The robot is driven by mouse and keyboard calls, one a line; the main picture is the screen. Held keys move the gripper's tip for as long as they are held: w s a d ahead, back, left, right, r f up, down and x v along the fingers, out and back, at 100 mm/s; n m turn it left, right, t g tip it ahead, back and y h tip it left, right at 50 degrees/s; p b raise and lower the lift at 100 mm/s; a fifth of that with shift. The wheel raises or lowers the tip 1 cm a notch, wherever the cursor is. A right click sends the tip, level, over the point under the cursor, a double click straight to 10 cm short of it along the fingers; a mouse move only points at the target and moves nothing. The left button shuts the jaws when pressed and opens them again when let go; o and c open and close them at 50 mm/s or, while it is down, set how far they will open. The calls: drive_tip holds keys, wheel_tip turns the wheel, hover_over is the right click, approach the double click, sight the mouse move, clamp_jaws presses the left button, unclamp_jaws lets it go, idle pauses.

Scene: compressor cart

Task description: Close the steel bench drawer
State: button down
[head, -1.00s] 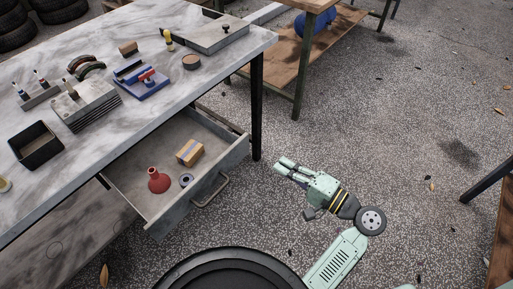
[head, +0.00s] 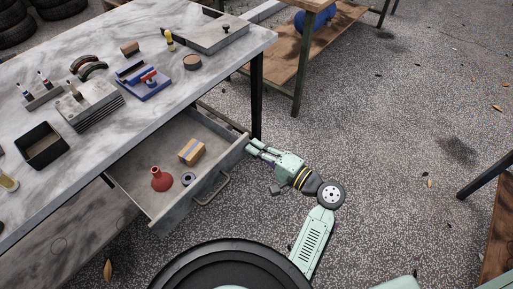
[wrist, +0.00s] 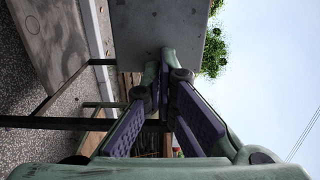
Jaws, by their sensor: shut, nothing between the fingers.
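The steel bench drawer (head: 150,212) is pulled out from under the bench top in the head view. Its front panel (head: 217,178) carries a bar handle (head: 212,188). Inside it lie a red funnel-shaped piece (head: 161,180), a small cardboard box (head: 191,151) and a grey ring (head: 188,178). My gripper (head: 252,146) is shut and empty, at the far right end of the drawer front; I cannot tell whether it touches it. In the wrist view my shut fingers (wrist: 163,75) point toward a grey flat surface.
The bench top (head: 120,35) holds a black bin (head: 42,146), a blue fixture (head: 144,85) and several other parts. A black bench leg (head: 257,95) stands just behind my gripper. A wooden-topped table (head: 300,8) stands beyond. The floor to the right is mostly clear.

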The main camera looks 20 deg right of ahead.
sight(211, 120)
drive_tip(key=b+x, duration=0.1)
drive_tip(key=x, duration=1.7)
drive_tip(key=v, duration=1.2)
